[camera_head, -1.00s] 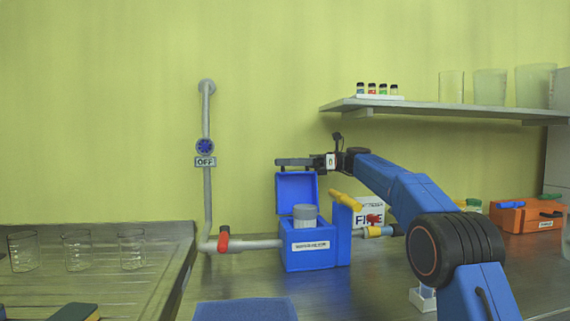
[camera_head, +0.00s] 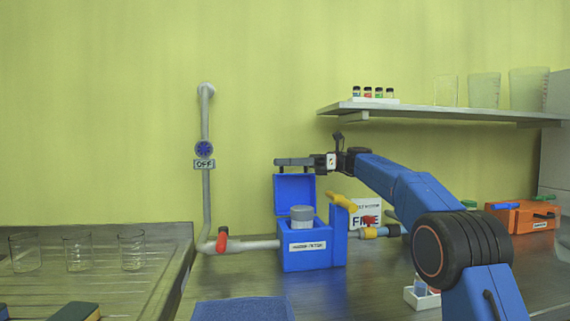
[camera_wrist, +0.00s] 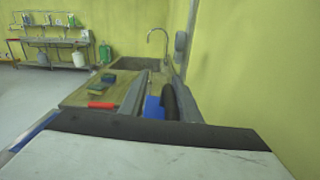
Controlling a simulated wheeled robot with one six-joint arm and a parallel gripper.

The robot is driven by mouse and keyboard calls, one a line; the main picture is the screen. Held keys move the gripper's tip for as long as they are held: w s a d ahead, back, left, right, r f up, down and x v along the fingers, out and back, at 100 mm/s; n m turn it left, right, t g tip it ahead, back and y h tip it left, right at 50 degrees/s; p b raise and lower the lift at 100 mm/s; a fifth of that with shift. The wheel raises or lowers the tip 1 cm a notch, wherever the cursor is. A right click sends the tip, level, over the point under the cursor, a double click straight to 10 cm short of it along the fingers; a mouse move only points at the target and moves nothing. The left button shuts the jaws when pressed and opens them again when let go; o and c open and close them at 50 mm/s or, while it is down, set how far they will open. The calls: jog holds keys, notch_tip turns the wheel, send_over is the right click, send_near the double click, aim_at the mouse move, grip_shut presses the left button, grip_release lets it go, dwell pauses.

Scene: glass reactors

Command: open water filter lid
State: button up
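The water filter is a blue box (camera_head: 308,260) with a white label on its front. Its blue lid (camera_head: 294,189) stands upright at the back, so the box is open. A grey cylinder (camera_head: 302,217) pokes out of the opening. My gripper (camera_head: 279,162) points left, just above the lid's top edge; I cannot tell whether it touches it. In the wrist view two grey fingers (camera_wrist: 157,76) stand apart, with nothing clearly gripped. A blue patch (camera_wrist: 153,107), likely the lid, shows between them, beside a black rounded part.
A grey pipe (camera_head: 207,190) with an OFF sign and a red-handled valve (camera_head: 222,241) joins the box from the left. A yellow handle (camera_head: 342,202) is at its right. A shelf (camera_head: 440,112) hangs behind my arm. Beakers (camera_head: 78,252) stand at left; a blue mat (camera_head: 243,309) lies in front.

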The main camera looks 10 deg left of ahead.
jog(key=v, duration=1.7)
jog(key=shift+d, duration=0.25)
